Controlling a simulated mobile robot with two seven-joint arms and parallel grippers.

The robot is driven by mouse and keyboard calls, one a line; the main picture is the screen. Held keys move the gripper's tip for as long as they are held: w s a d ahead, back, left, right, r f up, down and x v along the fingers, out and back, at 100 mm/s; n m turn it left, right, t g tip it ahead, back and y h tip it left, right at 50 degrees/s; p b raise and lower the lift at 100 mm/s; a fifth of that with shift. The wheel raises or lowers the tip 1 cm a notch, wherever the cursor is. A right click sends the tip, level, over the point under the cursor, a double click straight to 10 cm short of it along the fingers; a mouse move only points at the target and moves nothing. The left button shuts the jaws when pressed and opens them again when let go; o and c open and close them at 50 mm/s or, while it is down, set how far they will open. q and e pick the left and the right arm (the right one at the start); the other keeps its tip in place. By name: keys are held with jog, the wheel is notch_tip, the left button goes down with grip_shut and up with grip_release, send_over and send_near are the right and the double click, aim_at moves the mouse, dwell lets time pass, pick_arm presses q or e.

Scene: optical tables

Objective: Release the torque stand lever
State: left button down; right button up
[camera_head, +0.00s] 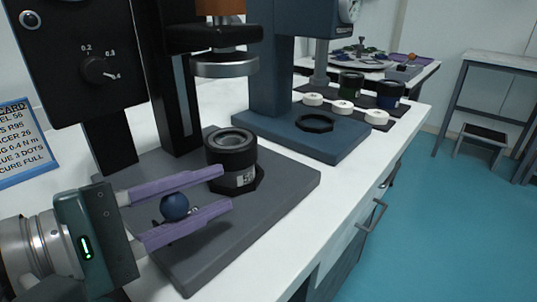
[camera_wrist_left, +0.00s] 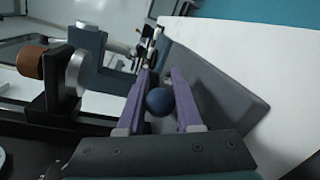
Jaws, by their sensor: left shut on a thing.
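The torque stand (camera_head: 290,190) has a dark grey base on the white bench, with a black column and a black dial panel (camera_head: 75,50). The lever's dark blue ball knob (camera_head: 174,206) is near the base's front left edge; its shaft is mostly hidden. My left gripper (camera_head: 226,188), with purple fingers, is shut on the knob, which sits between the fingers well behind their tips. In the left wrist view the knob (camera_wrist_left: 159,102) also lies between the two fingers. A black ring-shaped lens holder (camera_head: 231,150) stands on the base just beyond the fingertips. My right gripper is not in view.
A blue press-like stand (camera_head: 350,140) stands behind to the right. Several white rings (camera_head: 343,107) and dark lens cylinders (camera_head: 390,94) lie on a black mat beyond it. A blue-edged instruction card (camera_head: 22,140) is at the left. The bench's front strip is clear.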

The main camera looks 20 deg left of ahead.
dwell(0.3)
pick_arm(q)
jog(key=c, duration=0.6)
grip_release()
jog(key=b+v, duration=0.2)
jog(key=v, duration=0.7)
jog(key=shift+s+a+f+b, duration=0.1)
jog(key=shift+s+f+b, duration=0.05)
jog(key=shift+b, duration=0.2)
jog(key=shift+s+a+r, duration=0.15)
jog(key=shift+s+r, duration=0.05)
jog(key=shift+s, duration=0.1)
